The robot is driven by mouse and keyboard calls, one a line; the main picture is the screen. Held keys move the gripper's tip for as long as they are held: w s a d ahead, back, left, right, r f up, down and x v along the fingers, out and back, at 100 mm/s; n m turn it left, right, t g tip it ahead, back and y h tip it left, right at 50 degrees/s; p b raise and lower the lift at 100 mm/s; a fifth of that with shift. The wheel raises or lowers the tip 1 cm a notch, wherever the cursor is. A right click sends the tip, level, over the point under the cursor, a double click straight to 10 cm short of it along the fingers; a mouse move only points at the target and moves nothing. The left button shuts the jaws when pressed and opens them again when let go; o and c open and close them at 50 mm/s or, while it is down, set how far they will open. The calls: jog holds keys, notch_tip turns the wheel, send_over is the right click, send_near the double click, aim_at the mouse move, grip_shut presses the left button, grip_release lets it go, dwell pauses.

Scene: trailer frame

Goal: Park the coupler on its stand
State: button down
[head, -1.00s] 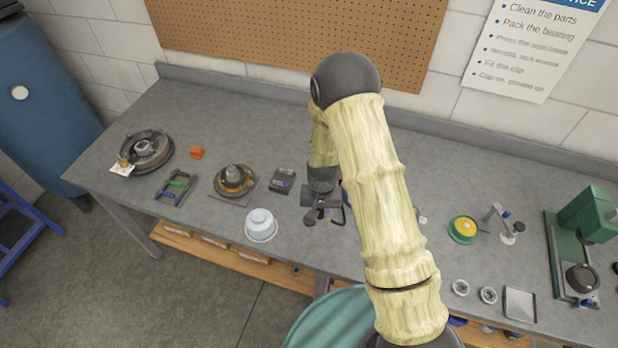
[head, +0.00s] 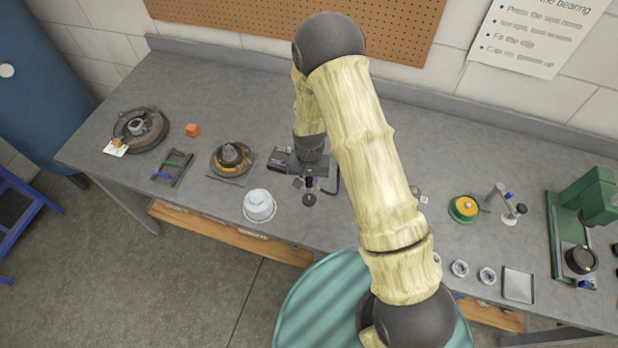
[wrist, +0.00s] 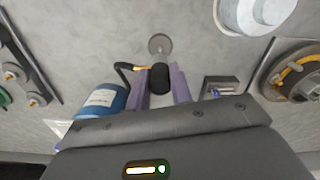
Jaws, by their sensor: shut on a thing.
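My gripper (head: 309,186) hangs over the middle of the bench, below my arm. In the wrist view its two purple fingers (wrist: 161,88) are closed on a black cylinder, which I take as the coupler (wrist: 160,77). A bent black hose (wrist: 124,70) with a yellow part runs to it from the left. Just beyond the coupler is a small round grey disc with a short stem (wrist: 160,43), perhaps the stand; I cannot tell whether they touch. A dark round shape (head: 309,200) shows there in the head view.
A blue labelled canister (wrist: 103,101) lies left of the fingers in the wrist view. A small dark box (wrist: 220,86) is close on the right. A white tub (head: 259,205) and a hub on a plate (head: 231,158) stand left of my gripper in the head view.

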jog(key=shift+w+f+b, duration=0.1)
jog(key=shift+f+b, duration=1.15)
jog(key=shift+f, duration=0.75)
jog(key=shift+f+b, duration=0.9)
jog(key=shift+b, duration=0.05)
dwell(1.6)
jog(key=c, duration=1.2)
grip_release()
jog(key=shift+o, duration=0.6)
jog(key=o, duration=0.3)
